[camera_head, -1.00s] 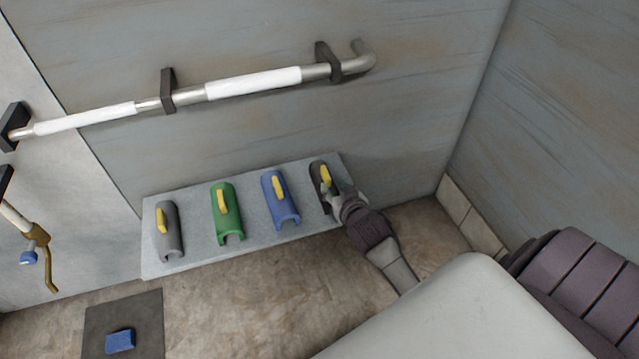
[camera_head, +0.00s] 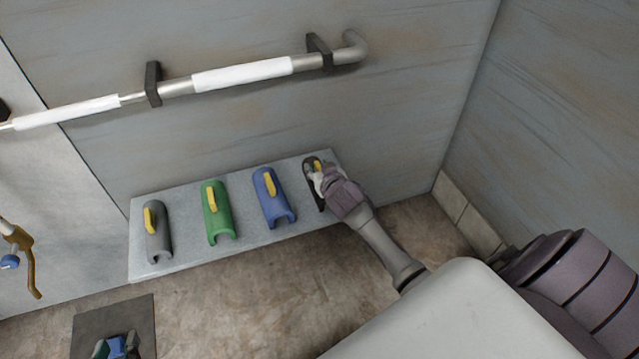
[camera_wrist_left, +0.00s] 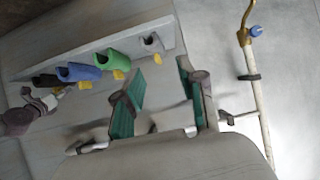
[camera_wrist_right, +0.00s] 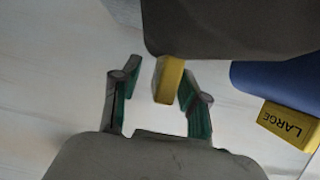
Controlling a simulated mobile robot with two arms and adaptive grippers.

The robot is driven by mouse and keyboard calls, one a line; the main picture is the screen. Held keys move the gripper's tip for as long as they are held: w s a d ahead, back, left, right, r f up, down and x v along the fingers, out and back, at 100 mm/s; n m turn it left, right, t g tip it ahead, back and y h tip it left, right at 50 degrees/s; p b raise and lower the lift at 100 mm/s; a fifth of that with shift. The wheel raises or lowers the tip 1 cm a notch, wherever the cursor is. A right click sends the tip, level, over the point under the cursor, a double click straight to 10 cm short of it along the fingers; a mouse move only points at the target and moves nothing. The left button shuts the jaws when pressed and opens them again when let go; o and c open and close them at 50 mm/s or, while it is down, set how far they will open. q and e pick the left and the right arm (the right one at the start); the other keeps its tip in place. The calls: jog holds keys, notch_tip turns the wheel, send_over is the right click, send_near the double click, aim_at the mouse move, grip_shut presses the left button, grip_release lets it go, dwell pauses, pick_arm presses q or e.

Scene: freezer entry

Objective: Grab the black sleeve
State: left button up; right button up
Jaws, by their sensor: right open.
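The black sleeve (camera_head: 310,170) lies at the right end of a grey shelf in the head view, partly hidden by my right gripper (camera_head: 318,182). In the right wrist view the sleeve (camera_wrist_right: 225,25) is a large dark shape at the top. Its yellow handle (camera_wrist_right: 168,80) is between the two fingertips of my right gripper (camera_wrist_right: 157,88), which is open, with a gap visible beside the handle. My left gripper (camera_head: 118,345) shows at the bottom left of the head view. It also shows in the left wrist view (camera_wrist_left: 160,85), open and empty.
The shelf (camera_head: 150,268) also holds a grey sleeve (camera_head: 157,240), a green sleeve (camera_head: 219,222) and a blue sleeve (camera_head: 279,208), all with yellow handles. A pipe with white sections (camera_head: 242,74) runs above. A dark mat (camera_head: 95,322) lies on the floor.

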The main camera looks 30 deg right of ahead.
pick_arm(q)
jog(key=shift+w+d+r+t+h, duration=0.15)
jog(key=shift+w+d+r+t, duration=0.05)
jog(key=shift+w+r+t, duration=0.4)
jog(key=shift+w+d+r+t+h, duration=0.2)
jog(key=shift+w+r+t, duration=0.15)
jog(key=shift+r, duration=0.35)
pick_arm(e)
jog(key=shift+x, duration=0.85)
grip_shut()
pick_arm(q)
jog(key=shift+s+f, duration=0.1)
pick_arm(e)
jog(key=shift+r, duration=0.1)
